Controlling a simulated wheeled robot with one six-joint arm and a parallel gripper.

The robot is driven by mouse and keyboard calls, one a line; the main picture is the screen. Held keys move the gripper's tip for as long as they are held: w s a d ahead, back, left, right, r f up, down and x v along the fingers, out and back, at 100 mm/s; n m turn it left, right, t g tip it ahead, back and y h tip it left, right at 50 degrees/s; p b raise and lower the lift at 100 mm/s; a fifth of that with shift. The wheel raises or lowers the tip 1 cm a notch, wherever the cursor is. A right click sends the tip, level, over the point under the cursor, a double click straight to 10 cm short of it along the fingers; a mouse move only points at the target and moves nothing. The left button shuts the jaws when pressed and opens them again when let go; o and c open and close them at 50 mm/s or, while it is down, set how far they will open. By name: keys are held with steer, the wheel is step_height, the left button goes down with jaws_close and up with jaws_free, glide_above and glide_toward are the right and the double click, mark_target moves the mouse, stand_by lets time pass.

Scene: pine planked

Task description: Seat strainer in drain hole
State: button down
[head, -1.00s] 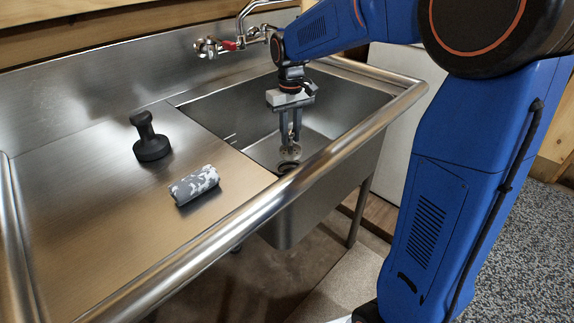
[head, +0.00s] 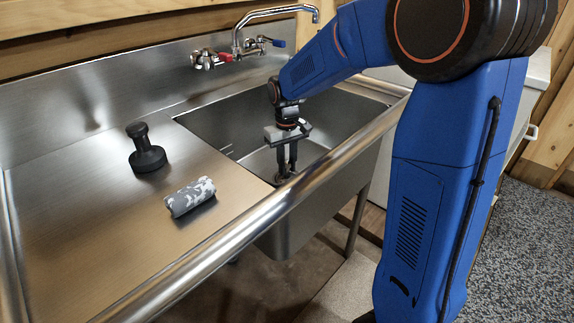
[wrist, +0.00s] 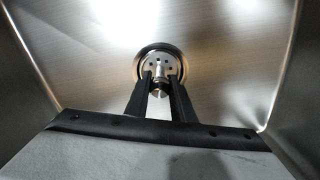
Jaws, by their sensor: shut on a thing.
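The strainer (wrist: 160,65) is a round metal disc with small holes and a knob on top. In the wrist view my gripper (wrist: 160,82) is shut on its knob. The strainer lies over the dark ring of the drain hole (wrist: 139,60) in the basin floor, roughly centred on it. Whether it sits fully down or just above the hole, I cannot tell. In the head view my gripper (head: 286,178) reaches down into the sink basin (head: 222,131), and the front rim hides its fingertips and most of the strainer.
A black tamper-like object (head: 147,152) and a grey-and-white patterned roll (head: 190,197) are on the drainboard (head: 100,215) left of the basin. A faucet (head: 238,42) with red and blue handles stands behind. The front rim (head: 250,226) runs beside my arm.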

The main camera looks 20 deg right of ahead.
steer(key=shift+f, duration=0.15)
steer(key=c, duration=1.5)
jaws_free()
steer(key=shift+c, duration=0.2)
step_height(320, 180, up, 12)
steer(key=shift+r, duration=0.2)
